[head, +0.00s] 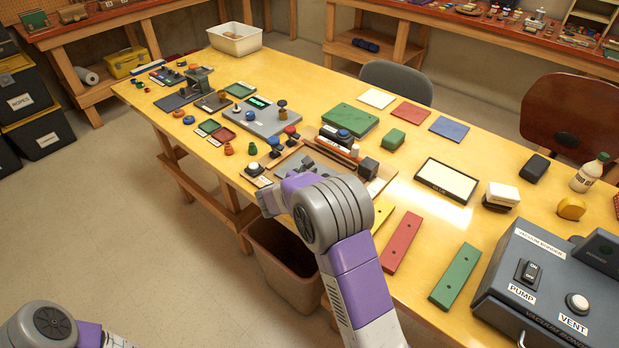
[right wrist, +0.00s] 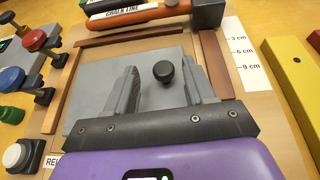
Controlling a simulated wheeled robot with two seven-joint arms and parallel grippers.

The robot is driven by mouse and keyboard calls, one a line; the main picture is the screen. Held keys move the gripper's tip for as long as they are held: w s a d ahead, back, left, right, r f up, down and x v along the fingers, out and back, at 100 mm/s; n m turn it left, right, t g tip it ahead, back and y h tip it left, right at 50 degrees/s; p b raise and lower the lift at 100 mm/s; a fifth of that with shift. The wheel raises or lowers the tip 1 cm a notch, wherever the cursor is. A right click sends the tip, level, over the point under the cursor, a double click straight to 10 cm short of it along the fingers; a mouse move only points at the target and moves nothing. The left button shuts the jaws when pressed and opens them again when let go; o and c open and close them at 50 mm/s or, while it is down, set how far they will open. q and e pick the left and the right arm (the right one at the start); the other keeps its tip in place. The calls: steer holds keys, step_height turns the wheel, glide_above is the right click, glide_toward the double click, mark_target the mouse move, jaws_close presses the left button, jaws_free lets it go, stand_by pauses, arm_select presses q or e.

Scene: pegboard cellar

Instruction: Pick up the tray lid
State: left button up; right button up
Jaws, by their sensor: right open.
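The tray lid is a flat grey plate (right wrist: 152,98) with a round black knob (right wrist: 163,72), seen in the right wrist view. It lies on a light wooden board between brown strips. My right gripper (right wrist: 162,82) is open over the plate, one finger to each side of the knob, with a gap on both sides. I cannot tell whether the fingertips touch the plate. In the head view my right arm (head: 325,210) reaches over the table's front edge and hides most of the lid. My left arm shows only at the bottom left corner; its gripper is out of view.
An orange tool marked CHALK LINE (right wrist: 138,16) lies just beyond the board. Knobbed stamps (right wrist: 37,40) stand to its left. A scale strip (right wrist: 245,60) and a yellow bar (right wrist: 290,65) are to the right. A vacuum pump box (head: 550,285) fills the table's right end.

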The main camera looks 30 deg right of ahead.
mark_target(326, 176)
steer(key=x, duration=0.3)
steer(key=shift+s+f+b, duration=0.25)
steer(key=shift+b, duration=0.15)
steer(key=shift+w+d+f, duration=0.1)
steer(key=shift+w+d, duration=0.15)
jaws_close()
